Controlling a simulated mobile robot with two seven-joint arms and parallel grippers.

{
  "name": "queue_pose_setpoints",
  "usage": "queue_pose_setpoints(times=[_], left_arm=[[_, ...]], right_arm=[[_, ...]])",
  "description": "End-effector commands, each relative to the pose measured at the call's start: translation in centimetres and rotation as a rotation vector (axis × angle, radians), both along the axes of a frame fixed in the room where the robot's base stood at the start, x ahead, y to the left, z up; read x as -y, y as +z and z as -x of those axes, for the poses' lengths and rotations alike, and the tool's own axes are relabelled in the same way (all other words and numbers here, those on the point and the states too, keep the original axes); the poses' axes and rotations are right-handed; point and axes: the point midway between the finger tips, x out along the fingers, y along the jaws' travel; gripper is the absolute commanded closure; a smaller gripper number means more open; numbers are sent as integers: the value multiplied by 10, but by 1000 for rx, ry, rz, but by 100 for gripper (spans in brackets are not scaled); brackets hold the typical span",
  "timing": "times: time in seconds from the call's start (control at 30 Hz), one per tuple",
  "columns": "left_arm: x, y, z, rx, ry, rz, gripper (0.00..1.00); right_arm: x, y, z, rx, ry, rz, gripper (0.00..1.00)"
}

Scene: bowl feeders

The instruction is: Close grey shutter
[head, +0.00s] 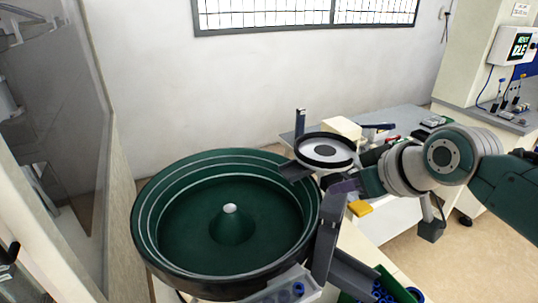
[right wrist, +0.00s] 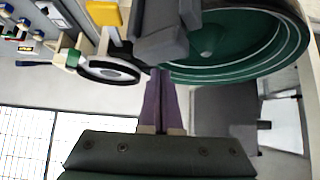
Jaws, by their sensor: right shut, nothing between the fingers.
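A grey upright plate (head: 325,240), which looks like the shutter, stands at the right rim of the large green bowl feeder (head: 160,225), at the head of a grey chute. In the right wrist view a grey block (right wrist: 163,40) sits in front of the green bowl (right wrist: 240,40). My right gripper (head: 337,188) has its purple fingers close together and empty, just above the grey plate. In the right wrist view the fingertips (right wrist: 158,72) are right by the grey block; I cannot tell if they touch. My left gripper is not in view.
A smaller dark bowl with a white disc (head: 325,150) stands behind the gripper. A yellow block (head: 359,208) is close to its right. Blue parts lie in a green bin (head: 400,284) at the bottom. A glass panel (head: 60,140) stands at the left.

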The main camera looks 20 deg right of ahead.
Motion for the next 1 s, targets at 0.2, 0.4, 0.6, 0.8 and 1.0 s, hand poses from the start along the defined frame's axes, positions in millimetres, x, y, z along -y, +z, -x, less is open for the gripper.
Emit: queue_pose_setpoints(times=[0.2,0.4,0.6,0.8,1.0], left_arm=[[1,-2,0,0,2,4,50],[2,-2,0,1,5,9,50],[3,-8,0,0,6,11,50],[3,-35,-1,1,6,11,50],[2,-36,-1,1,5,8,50]], right_arm=[[0,-13,0,1,0,0,100],[0,-13,0,1,0,0,100],[0,-21,0,0,0,0,100],[0,-56,1,-2,1,-1,100],[0,-60,2,-6,1,0,100]])
